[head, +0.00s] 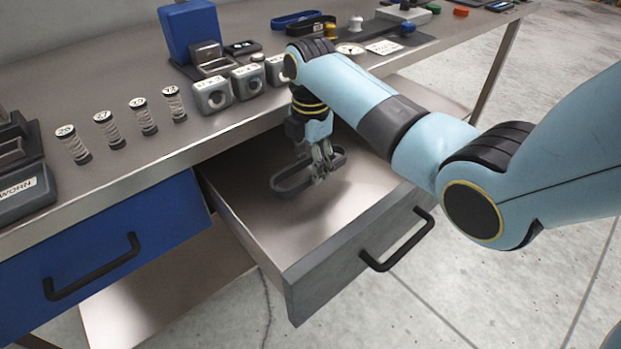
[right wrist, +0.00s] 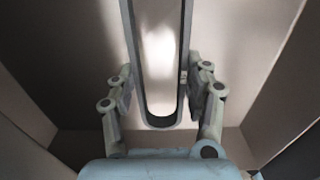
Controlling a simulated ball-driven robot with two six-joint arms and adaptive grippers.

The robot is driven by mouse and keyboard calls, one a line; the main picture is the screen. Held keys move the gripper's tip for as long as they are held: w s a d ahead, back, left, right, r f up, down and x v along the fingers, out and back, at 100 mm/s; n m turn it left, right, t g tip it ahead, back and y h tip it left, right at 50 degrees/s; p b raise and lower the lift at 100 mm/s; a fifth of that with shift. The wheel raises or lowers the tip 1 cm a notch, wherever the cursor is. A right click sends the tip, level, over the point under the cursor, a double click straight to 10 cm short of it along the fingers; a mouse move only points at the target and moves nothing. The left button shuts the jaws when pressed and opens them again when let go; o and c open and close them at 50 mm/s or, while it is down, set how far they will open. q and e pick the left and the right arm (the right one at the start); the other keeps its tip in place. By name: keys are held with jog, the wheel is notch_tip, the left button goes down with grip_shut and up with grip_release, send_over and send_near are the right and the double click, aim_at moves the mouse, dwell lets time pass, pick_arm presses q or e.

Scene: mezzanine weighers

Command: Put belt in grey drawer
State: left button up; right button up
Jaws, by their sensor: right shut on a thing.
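The grey drawer (head: 335,271) is pulled open under the bench, with its black handle facing out to the right. My right gripper (head: 322,166) points down inside the drawer's outline. It is shut on the belt (head: 289,184), a dark grey oblong loop. In the right wrist view, the belt (right wrist: 160,123) runs between the fingers of my right gripper (right wrist: 159,88), with the drawer's bare floor and walls around it. I cannot tell whether the belt touches the drawer floor. My left gripper is not in view.
A closed blue drawer (head: 95,255) is at left. On the bench (head: 190,146) stand several springs (head: 140,116), grey blocks (head: 213,94) and a blue box (head: 190,32). A blue loop (head: 295,18) and a black loop (head: 318,25) lie farther back.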

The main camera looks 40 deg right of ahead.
aim_at(311, 187)
jog(key=shift+f+b, duration=0.5)
jog(key=shift+f, duration=1.4)
jog(key=shift+f, duration=0.2)
jog(key=o, duration=1.1)
jog(key=shift+o, duration=0.2)
notch_tip(311, 187, up, 8)
jog(key=p, duration=0.2)
